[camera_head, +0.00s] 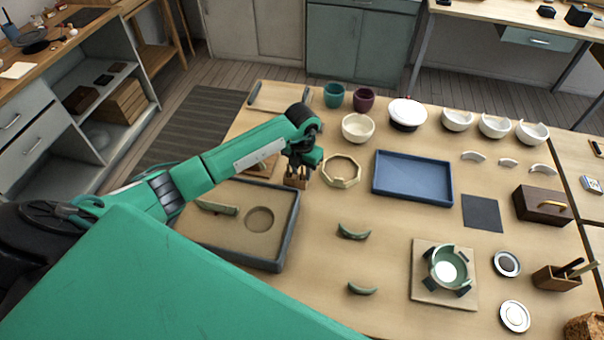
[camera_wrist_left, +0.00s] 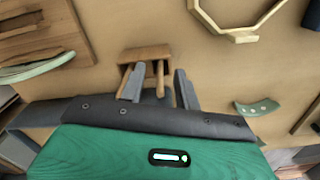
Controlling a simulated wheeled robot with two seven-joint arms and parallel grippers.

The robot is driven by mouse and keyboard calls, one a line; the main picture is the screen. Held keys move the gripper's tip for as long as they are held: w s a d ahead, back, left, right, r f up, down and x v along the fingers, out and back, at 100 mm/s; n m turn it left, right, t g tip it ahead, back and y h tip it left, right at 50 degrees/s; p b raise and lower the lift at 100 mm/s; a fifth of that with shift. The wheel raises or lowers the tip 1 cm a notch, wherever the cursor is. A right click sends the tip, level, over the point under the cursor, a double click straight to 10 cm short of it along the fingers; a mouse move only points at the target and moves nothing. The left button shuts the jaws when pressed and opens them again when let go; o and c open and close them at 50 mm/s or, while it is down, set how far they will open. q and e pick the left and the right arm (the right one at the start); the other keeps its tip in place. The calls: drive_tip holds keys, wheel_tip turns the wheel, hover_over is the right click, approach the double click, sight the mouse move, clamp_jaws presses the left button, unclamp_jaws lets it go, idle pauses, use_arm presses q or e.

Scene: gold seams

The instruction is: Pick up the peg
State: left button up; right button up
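A small wooden holder (camera_head: 297,183) stands on the table beside the octagonal ring, and it also shows in the left wrist view (camera_wrist_left: 146,54). Two thin wooden pegs stand up from it in the left wrist view, a right one (camera_wrist_left: 160,80) and a left one (camera_wrist_left: 125,76). My left gripper (camera_head: 299,172) is over the holder. Its two fingers (camera_wrist_left: 158,88) are apart, with the right peg between them and a visible gap to the right finger. The left peg is partly hidden behind the left finger. My right gripper is in neither view.
The pale octagonal ring (camera_head: 341,171) lies just right of the holder. A grey-rimmed tray (camera_head: 287,232) is in front, left. A blue tray (camera_head: 413,178) and several bowls are farther right. Green curved shards (camera_head: 352,232) lie on open table in the middle.

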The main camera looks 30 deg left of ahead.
use_arm(q)
drive_tip(key=shift+c, duration=0.4)
clamp_jaws()
